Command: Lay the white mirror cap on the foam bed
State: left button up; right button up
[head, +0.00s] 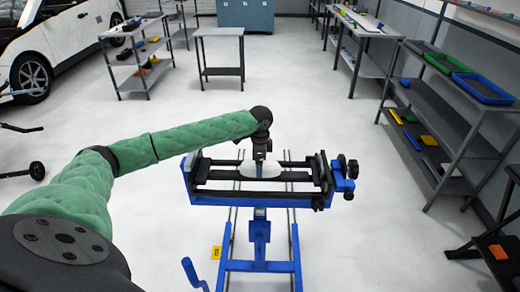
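The white mirror cap (282,173) is a small rounded shell at the middle of a blue stand (258,266), among the stand's black bars. The dark bars (225,175) look like the padded bed, but I cannot tell foam from frame at this size. My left arm in its green sleeve reaches in from the left. My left gripper (260,158) points down right over the cap and overlaps it. Its fingers are too small to show whether they hold the cap. Whether the cap rests on the bars or hangs just above is unclear. My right gripper is out of view.
A blue end clamp with black knobs (346,178) stands at the stand's right. A crank handle (194,272) sticks out at the lower left. Shelves with trays (450,120) line the right. A cart (220,50) stands behind. The floor around the stand is mostly clear.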

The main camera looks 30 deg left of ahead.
pick_arm(q)
notch_tip(320, 180, up, 8)
jog(key=b, duration=0.2)
jog(key=shift+b, duration=0.4)
jog(key=shift+r, duration=0.8)
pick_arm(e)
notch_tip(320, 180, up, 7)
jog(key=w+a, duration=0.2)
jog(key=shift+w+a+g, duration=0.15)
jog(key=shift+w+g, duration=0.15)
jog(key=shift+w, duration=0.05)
